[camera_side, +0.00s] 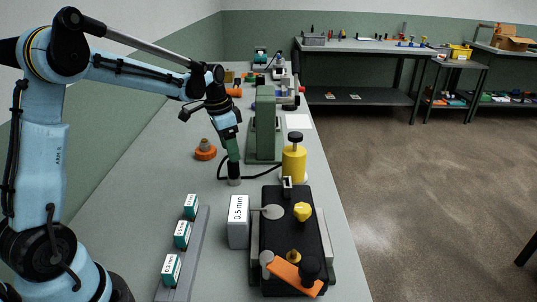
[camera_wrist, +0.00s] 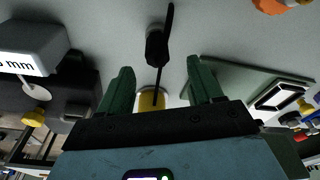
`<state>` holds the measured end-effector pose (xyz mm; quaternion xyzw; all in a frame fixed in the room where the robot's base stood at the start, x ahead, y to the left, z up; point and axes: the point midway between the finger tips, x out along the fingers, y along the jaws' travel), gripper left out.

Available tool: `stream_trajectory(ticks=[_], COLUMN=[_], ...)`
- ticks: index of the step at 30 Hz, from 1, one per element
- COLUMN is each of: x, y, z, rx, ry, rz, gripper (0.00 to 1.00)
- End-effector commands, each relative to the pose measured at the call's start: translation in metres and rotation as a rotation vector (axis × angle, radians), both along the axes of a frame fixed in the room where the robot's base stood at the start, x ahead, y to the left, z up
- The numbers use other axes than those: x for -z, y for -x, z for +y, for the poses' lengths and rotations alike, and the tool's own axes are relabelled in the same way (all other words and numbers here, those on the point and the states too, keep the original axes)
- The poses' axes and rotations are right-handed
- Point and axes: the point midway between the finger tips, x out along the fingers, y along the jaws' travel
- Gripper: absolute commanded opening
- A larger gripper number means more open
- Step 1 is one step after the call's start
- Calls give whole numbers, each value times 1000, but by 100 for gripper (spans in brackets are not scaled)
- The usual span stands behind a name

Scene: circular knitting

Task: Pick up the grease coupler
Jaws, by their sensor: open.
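The grease coupler is a small dark cylinder (camera_side: 233,180) standing on the bench in the side view, beneath my gripper (camera_side: 233,158). A black hose runs from it to a yellow grease container (camera_side: 293,164) with a black cap. In the wrist view the coupler (camera_wrist: 156,47) is a black piece lying between the lines of my two green fingers, just beyond their tips. My gripper (camera_wrist: 160,66) is open, with a finger on each side and nothing held. In the side view the fingers overlap, so the exact gap to the coupler is unclear.
A grey block marked 0.5 mm (camera_side: 238,222) and a black fixture (camera_side: 290,240) with yellow knobs and an orange lever stand in front. A green stand (camera_side: 264,125) is behind to the right. An orange knob-like part (camera_side: 205,150) lies left. Teal boxes (camera_side: 181,234) line a grey rail.

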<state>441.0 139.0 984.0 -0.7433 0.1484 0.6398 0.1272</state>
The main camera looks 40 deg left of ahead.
Motion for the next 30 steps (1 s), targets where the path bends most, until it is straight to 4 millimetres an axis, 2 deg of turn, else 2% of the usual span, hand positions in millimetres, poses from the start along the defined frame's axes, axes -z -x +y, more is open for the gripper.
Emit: stream_trajectory(ticks=[3,11,19,23,29,30], x=[16,33,68,76,76,76], y=[-3,-4,-6,-7,-7,-7], z=[-1,-2,-5,-5,-6,-6], rx=[0,0,0,0,0,0], ry=[0,-1,-1,-1,-1,-1], rz=[0,0,-1,-1,-1,-1], gripper=[65,65,65,65,65,62])
